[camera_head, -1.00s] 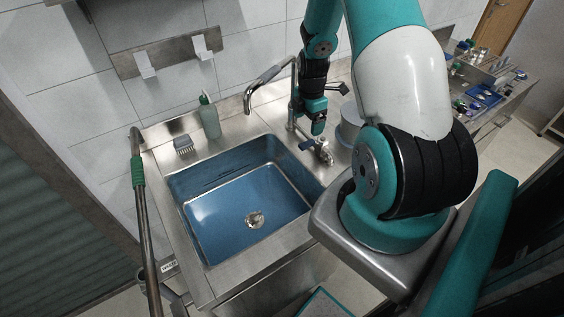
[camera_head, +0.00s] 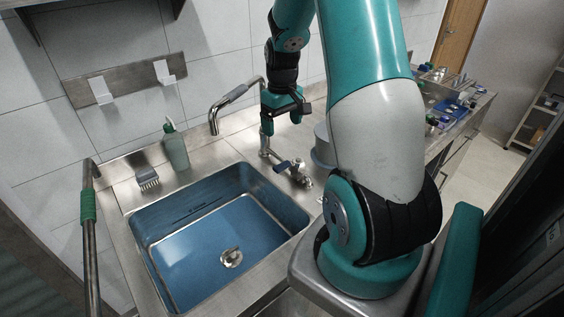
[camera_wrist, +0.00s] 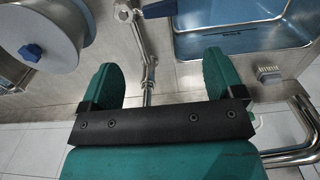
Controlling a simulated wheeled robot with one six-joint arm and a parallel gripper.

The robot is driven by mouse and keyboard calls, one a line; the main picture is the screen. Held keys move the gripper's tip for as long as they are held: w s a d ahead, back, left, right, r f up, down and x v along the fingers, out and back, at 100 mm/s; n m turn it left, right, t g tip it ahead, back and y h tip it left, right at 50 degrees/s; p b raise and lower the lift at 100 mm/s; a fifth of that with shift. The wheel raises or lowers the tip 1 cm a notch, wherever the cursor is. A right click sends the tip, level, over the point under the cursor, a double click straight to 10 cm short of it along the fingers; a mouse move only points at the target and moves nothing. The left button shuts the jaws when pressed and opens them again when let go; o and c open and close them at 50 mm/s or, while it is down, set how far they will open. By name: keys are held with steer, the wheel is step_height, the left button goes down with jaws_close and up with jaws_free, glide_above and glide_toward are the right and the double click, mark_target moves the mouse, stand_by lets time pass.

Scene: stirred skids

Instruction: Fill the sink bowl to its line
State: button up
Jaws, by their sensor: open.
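The sink bowl (camera_head: 183,262) is steel with a blue inside. Its drain (camera_head: 231,258) shows on the floor, and I cannot tell whether any water stands in it. Dark marks (camera_head: 195,213) run along its back wall. The tap (camera_head: 264,142) stands at the bowl's back right corner, its spout (camera_head: 218,112) curving left and its blue lever (camera_head: 290,165) low in front. My gripper (camera_head: 282,122) is open and empty above the lever, beside the tap column. In the wrist view, my gripper (camera_wrist: 160,64) has the tap column (camera_wrist: 146,58) showing between its fingers; the lever (camera_wrist: 160,8) lies beyond.
A green bottle (camera_head: 176,150) and a brush (camera_head: 147,179) stand on the sink's back ledge. A round grey container (camera_head: 323,146) is close right of the tap. Several small items lie on the far right counter (camera_head: 462,118).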

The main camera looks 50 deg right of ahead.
mark_target(282, 166)
step_height(282, 166, down, 14)
steer(key=p, duration=0.2)
steer(key=shift+r+p, duration=0.25)
steer(key=shift+p, duration=0.1)
steer(key=c, duration=1.1)
steer(key=shift+a, duration=0.2)
